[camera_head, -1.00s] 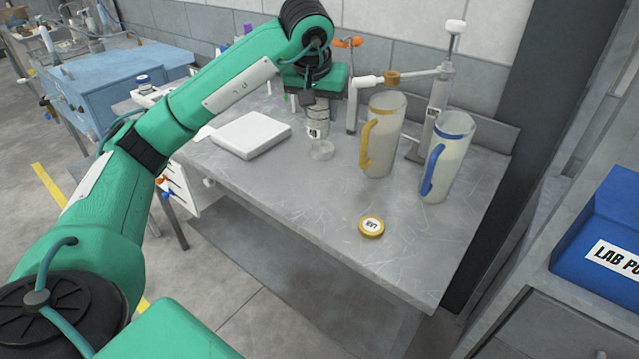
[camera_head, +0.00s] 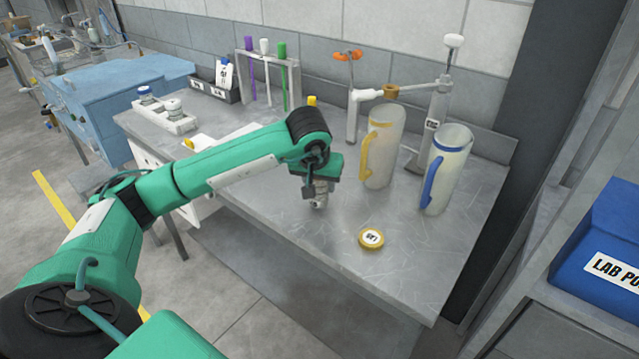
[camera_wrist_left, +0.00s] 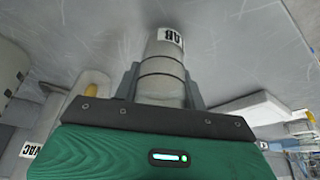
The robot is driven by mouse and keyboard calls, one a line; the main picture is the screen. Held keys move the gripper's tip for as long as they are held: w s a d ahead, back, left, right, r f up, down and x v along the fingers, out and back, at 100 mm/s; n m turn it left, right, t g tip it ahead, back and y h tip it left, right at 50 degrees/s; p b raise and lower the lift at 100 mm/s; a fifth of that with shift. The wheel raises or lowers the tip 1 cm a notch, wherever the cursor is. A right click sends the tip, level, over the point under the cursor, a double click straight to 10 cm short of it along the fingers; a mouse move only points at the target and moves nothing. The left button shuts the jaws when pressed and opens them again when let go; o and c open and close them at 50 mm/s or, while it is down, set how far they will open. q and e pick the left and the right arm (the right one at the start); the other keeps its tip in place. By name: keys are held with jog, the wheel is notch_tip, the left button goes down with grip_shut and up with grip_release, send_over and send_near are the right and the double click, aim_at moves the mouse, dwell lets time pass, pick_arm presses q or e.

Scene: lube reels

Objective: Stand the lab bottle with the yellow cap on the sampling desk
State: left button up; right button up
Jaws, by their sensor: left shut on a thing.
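My left gripper (camera_head: 318,186) is pointed down over the middle of the sampling desk (camera_head: 290,222). It is shut on a grey cylindrical bottle, which shows in the left wrist view (camera_wrist_left: 163,72) between the two fingers, with a white label ending in "AB". In the head view only a small part of the bottle (camera_head: 319,200) shows below the gripper. Its cap is hidden, and I cannot tell whether its base touches the desk. A round yellow-rimmed disc (camera_head: 371,239) with a white label lies on the desk to the right. My right gripper is not in view.
A yellow-handled jug (camera_head: 384,150) and a blue-handled jug (camera_head: 446,172) stand right of the gripper. A tube rack (camera_head: 268,80) stands at the back. A yellow top (camera_head: 312,100) shows behind my arm. The desk's front right is clear around the disc.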

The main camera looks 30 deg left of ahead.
pick_arm(q)
jog(key=shift+f, duration=0.5)
jog(key=o, duration=1)
jog(key=shift+r, duration=0.2)
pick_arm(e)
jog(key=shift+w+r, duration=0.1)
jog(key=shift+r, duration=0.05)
pick_arm(q)
jog(key=v, duration=1.2)
jog(key=shift+b, duration=0.4)
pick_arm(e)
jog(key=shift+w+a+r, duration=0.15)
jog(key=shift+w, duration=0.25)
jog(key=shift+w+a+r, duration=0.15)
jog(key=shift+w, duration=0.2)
